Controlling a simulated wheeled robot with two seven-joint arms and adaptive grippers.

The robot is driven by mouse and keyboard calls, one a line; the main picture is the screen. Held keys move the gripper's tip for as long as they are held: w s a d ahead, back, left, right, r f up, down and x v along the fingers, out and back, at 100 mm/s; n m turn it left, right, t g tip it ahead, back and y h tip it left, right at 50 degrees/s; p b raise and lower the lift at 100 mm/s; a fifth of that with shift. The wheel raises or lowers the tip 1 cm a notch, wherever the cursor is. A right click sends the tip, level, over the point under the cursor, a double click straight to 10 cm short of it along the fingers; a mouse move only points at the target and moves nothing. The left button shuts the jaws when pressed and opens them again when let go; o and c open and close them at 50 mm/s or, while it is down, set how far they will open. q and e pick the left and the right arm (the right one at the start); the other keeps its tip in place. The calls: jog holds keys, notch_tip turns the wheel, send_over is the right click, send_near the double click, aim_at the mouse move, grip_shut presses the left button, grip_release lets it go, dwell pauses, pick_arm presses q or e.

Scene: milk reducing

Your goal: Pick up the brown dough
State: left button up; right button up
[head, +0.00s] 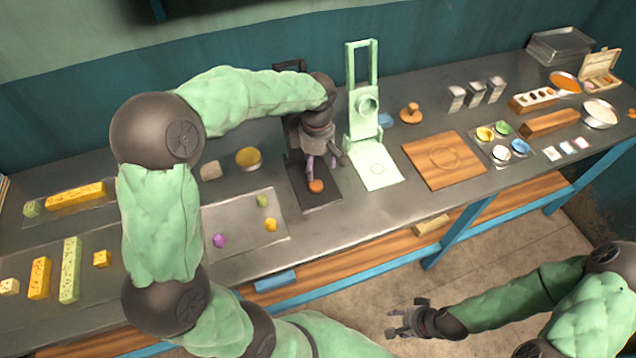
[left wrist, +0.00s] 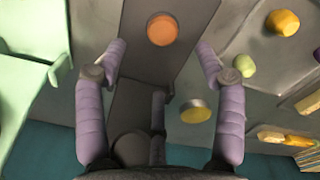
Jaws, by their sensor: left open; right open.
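The brown dough (head: 316,186) is a small orange-brown ball on the dark base plate (head: 318,199) of a black press. It also shows in the left wrist view (left wrist: 162,30), at the top middle, ahead of the fingertips and between their lines. My left gripper (head: 321,167) is open and empty, pointing down just above and behind the dough. Its purple-padded fingers spread wide in the left wrist view (left wrist: 161,48). My right gripper (head: 398,321) is open and empty, low in front of the table, far from the dough.
A pale green press (head: 376,172) stands right of the black one. A wooden board (head: 445,159) lies farther right. Left is a metal tray (head: 240,250) with purple, yellow and green dough balls. A yellow-topped round pot (head: 248,158) stands behind that tray.

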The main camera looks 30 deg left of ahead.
aim_at(316, 184)
pick_arm(q)
notch_tip(316, 184, down, 4)
jog(key=shift+w+r+b, duration=0.1)
jog(key=shift+r+b, duration=0.15)
jog(key=shift+b, duration=0.1)
jog(key=f+b, duration=0.1)
jog(key=f, duration=0.1)
jog(key=f+b, duration=0.1)
jog(key=f, duration=0.2)
jog(key=shift+s+a, duration=0.1)
jog(key=shift+s, duration=0.1)
jog(key=c, duration=1)
